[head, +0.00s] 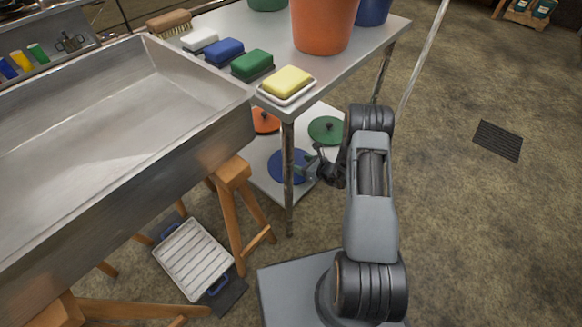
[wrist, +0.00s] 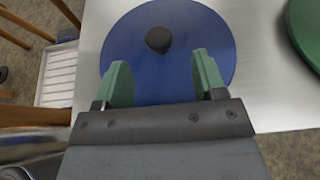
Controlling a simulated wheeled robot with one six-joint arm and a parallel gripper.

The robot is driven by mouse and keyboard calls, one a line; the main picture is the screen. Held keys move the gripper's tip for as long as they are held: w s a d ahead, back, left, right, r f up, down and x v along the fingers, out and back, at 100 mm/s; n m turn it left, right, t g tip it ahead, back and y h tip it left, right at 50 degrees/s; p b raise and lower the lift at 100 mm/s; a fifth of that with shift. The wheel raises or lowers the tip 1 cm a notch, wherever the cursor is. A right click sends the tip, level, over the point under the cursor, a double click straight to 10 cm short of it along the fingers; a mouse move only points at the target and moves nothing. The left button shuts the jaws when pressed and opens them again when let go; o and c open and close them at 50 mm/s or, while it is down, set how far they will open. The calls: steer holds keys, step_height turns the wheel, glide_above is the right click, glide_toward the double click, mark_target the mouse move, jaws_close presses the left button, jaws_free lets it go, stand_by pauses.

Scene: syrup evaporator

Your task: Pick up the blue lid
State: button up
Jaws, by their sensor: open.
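The blue lid (wrist: 140,50) is a flat round disc with a dark knob (wrist: 158,39) at its middle. It lies on the metal lower shelf (wrist: 262,105) of the table. In the head view the blue lid (head: 283,166) is partly hidden by the table leg. My gripper (wrist: 157,75) is open, its two green fingers over the near part of the lid. The knob lies beyond the fingertips in the picture, roughly between their lines. Nothing is between the fingers. In the head view my gripper (head: 316,165) reaches under the tabletop, beside the blue lid.
A green lid (head: 326,130) and an orange lid (head: 265,121) lie on the same shelf. The tabletop (head: 350,62) above holds sponges and an orange bucket (head: 323,25). A table leg (head: 288,180) stands close by. A large metal pan (head: 110,110) is at left.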

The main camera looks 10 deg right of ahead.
steer(key=b+x, duration=0.2)
steer(key=x, duration=0.2)
steer(key=shift+a+f, duration=0.15)
steer(key=shift+f, duration=0.1)
steer(key=shift+w+a, duration=0.25)
steer(key=shift+w, duration=0.2)
steer(key=shift+c, duration=0.3)
steer(key=c, duration=1)
steer(key=shift+o, duration=0.2)
steer(key=shift+r, duration=0.15)
